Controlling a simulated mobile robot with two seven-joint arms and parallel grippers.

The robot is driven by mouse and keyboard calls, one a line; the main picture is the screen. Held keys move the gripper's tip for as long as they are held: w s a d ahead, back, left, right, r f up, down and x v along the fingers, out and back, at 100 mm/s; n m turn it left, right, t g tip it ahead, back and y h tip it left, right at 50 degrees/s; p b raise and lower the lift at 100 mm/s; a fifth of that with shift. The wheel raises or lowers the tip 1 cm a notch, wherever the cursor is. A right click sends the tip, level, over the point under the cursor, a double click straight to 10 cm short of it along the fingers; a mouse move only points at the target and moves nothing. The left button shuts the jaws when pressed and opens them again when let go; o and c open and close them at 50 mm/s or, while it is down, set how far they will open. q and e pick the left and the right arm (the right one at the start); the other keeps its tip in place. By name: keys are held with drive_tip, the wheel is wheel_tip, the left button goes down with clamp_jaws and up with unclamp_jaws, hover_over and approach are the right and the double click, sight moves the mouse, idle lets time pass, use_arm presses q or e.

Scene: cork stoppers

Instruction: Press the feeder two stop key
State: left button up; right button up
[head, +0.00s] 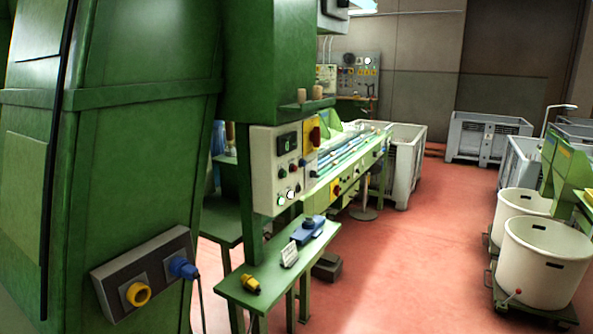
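A pale control box (262,172) is fixed on the green machine at mid-picture, below a green cabinet (262,60). It carries a small dark display (288,142) with a green figure, and several small round keys, some dark, some reddish and some white. A white key (281,198) sits low on its face. A red switch on a yellow plate (313,135) is at its right. The labels are too small to read, so I cannot tell which is the feeder two stop key. Neither of my grippers is in view.
A green bench (270,280) stands below the box, with a blue device (307,229) and a yellow connector (250,284) on it. A large green housing (140,140) fills the left. White tubs (545,262) stand at right. Red floor (420,260) is clear between.

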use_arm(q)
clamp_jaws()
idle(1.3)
